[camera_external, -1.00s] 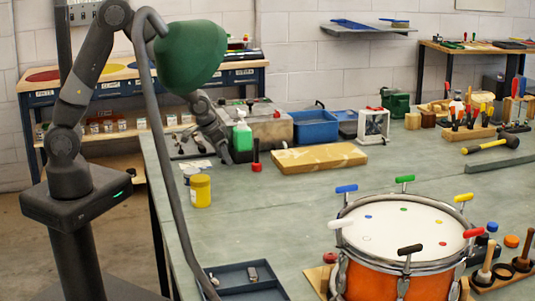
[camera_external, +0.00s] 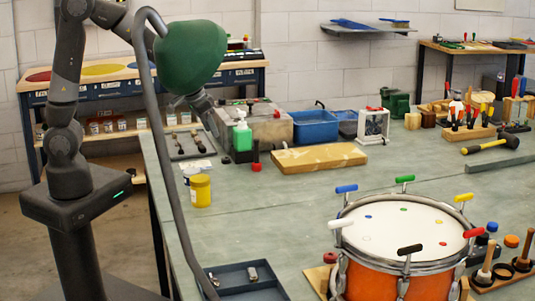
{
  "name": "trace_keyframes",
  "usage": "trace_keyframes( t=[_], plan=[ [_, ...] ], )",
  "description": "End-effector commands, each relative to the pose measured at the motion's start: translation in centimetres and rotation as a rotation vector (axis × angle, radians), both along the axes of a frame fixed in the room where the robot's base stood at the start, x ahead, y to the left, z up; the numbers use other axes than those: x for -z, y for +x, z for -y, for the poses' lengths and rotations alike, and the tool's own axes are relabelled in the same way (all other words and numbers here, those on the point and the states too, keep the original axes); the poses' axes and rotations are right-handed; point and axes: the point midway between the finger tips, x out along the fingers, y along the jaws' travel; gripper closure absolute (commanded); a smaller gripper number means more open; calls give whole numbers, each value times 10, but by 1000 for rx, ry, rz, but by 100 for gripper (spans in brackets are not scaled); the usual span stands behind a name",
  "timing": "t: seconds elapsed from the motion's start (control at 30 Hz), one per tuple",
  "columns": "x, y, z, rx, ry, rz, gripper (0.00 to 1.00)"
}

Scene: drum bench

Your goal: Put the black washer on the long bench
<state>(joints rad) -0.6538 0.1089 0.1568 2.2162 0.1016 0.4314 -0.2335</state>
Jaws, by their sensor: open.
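My gripper (camera_external: 213,124) is raised over the back left of the long green-grey bench (camera_external: 270,215). It shows only partly, below the green lamp shade (camera_external: 190,55), and its fingertips are small and hard to make out. It is open, and I see nothing held in it. I cannot pick out the black washer with certainty. The drum (camera_external: 395,270), orange with a white head, stands at the front right with coloured key handles around its rim. Small coloured discs lie on its head near the handles. The black handle (camera_external: 410,249) is at its front edge.
A wooden board (camera_external: 318,157), a green bottle (camera_external: 242,135) and a blue bin (camera_external: 315,126) stand along the back. A yellow jar (camera_external: 200,190) is at the left edge. A dark tray (camera_external: 245,285) lies in front. The bench middle is clear.

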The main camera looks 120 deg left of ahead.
Motion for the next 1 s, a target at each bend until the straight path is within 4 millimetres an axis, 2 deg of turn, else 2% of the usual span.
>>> trace_keyframes(
  t=[0.13,0.4,0.47,0.53,0.67,0.77,0.87,1.0],
  plan=[
    [-7,-2,2,0,0,0,49],
    [-9,-2,4,1,0,0,49],
    [-12,0,8,12,1,3,49],
    [-20,5,21,40,2,9,49],
    [-47,16,69,148,3,26,49],
    [-71,20,117,261,5,41,49],
    [-91,16,166,376,6,52,49],
    [-114,0,229,537,13,68,49]
  ],
)
